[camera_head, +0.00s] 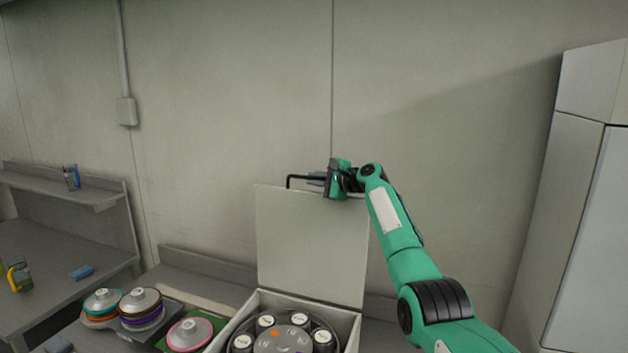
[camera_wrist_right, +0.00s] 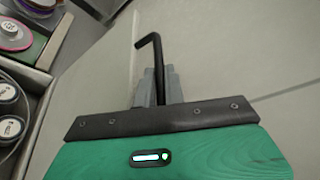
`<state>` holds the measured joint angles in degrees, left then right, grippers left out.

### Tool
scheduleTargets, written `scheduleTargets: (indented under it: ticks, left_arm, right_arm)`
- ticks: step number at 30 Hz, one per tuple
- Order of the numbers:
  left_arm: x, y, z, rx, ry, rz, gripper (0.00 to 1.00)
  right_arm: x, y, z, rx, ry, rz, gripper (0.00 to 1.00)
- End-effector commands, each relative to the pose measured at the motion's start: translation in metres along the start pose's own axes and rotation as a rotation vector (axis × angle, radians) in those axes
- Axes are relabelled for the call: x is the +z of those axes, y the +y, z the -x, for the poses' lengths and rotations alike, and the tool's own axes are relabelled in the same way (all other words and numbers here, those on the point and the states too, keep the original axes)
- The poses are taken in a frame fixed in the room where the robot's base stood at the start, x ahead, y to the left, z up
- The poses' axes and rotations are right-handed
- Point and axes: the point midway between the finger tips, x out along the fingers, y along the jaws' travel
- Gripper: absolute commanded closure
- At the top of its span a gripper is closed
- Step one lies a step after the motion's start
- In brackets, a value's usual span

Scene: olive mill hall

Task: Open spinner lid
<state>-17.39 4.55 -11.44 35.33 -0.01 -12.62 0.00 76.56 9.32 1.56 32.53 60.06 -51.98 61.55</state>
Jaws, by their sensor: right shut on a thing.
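The spinner lid (camera_head: 311,240) is a pale grey flat panel that stands raised, about upright, at the back of the spinner box. The spinner box (camera_head: 350,328) is open, and its round rotor (camera_head: 283,340) with several white-capped bottles shows inside. A black bar handle (camera_head: 289,181) runs along the lid's top edge. My right gripper (camera_head: 322,182) is at that top edge, shut on the handle. In the right wrist view the handle (camera_wrist_right: 157,58) passes between the grey fingers, with its bent end sticking out beyond them. My left gripper is not in view.
Left of the spinner, stacked discs with silver tops (camera_head: 140,301) and a pink disc (camera_head: 190,334) on a green mat sit on the bench. A shelf (camera_head: 70,190) and a blue sponge (camera_head: 82,272) are further left. A tall grey cabinet (camera_head: 580,210) stands at right.

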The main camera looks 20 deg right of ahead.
Motion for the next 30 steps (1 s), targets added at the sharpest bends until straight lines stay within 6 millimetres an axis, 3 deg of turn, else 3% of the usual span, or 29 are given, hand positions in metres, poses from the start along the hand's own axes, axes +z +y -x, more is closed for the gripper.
scheduleTargets:
  ticks: [4,5,8,20,30]
  left_arm:
    - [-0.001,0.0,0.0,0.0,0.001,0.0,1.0]
    - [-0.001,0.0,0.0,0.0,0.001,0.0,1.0]
    - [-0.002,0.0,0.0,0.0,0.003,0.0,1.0]
    - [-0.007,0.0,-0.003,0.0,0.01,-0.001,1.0]
    - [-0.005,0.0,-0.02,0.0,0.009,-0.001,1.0]
  right_arm:
    - [-0.001,0.004,-0.001,0.007,0.001,-0.001,1.0]
    - [-0.001,0.004,-0.001,0.008,0.001,-0.001,0.85]
    - [-0.001,0.003,-0.001,0.007,0.001,-0.001,0.67]
    - [-0.001,0.002,0.003,0.002,0.0,0.002,0.67]
    - [-0.003,0.004,0.036,0.0,0.001,0.003,0.67]
